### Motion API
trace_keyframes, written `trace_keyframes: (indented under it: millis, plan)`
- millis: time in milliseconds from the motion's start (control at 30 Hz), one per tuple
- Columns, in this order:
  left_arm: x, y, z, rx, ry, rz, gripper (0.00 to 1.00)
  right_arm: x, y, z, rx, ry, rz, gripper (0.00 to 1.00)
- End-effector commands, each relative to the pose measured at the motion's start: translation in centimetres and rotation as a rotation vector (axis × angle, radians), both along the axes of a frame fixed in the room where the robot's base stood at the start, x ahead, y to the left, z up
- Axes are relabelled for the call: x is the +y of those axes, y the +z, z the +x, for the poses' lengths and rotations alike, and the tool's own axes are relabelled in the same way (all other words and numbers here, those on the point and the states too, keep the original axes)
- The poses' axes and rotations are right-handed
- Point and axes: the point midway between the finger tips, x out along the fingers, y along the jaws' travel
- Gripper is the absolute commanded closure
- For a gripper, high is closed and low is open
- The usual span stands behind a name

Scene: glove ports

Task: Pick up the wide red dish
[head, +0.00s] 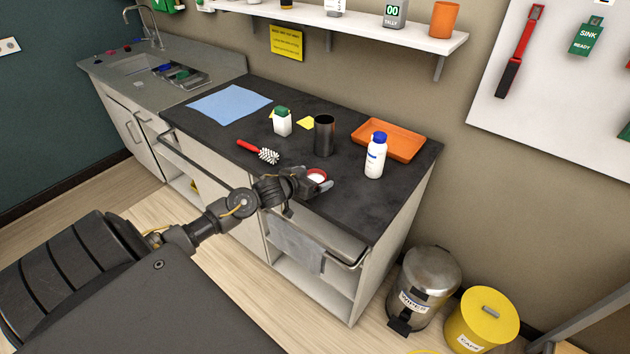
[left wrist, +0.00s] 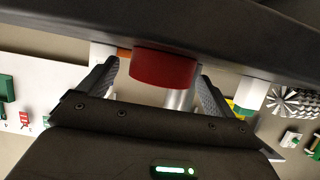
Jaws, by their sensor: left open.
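The wide red dish (head: 318,173) sits near the front edge of the dark counter, with a pale inside. My left gripper (head: 319,186) is right at it and partly covers it in the head view. In the left wrist view the dish (left wrist: 163,66) shows between the two spread fingers of my left gripper (left wrist: 158,73). The fingers are open, one on each side of the dish. I cannot tell whether either finger touches it. My right gripper is not in view.
Behind the dish stand a dark cylinder (head: 324,136) and a white bottle with a blue cap (head: 375,158). A red-handled brush (head: 258,152) lies to the left. An orange tray (head: 410,143) is farther back. A towel (head: 297,246) hangs on the front rail.

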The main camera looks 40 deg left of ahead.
Motion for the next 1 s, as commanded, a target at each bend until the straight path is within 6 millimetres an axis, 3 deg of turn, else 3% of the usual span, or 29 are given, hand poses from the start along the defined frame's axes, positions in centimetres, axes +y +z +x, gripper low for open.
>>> trace_keyframes:
  millis: [67,433,767,867,1000]
  plan:
    - [0.0,0.0,0.0,0.000,0.000,0.000,0.11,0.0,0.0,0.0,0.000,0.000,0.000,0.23]
    - [0.0,0.0,0.0,-0.001,0.000,-0.001,0.57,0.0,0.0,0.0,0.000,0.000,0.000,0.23]
    - [0.0,0.5,0.0,-0.003,0.000,-0.001,0.57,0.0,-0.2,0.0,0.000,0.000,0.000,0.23]
    - [0.0,1.3,0.0,-0.004,0.000,0.000,0.57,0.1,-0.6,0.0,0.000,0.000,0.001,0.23]
    - [-0.1,4.0,-0.6,-0.004,-0.002,0.002,0.57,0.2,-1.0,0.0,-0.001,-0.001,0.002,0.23]
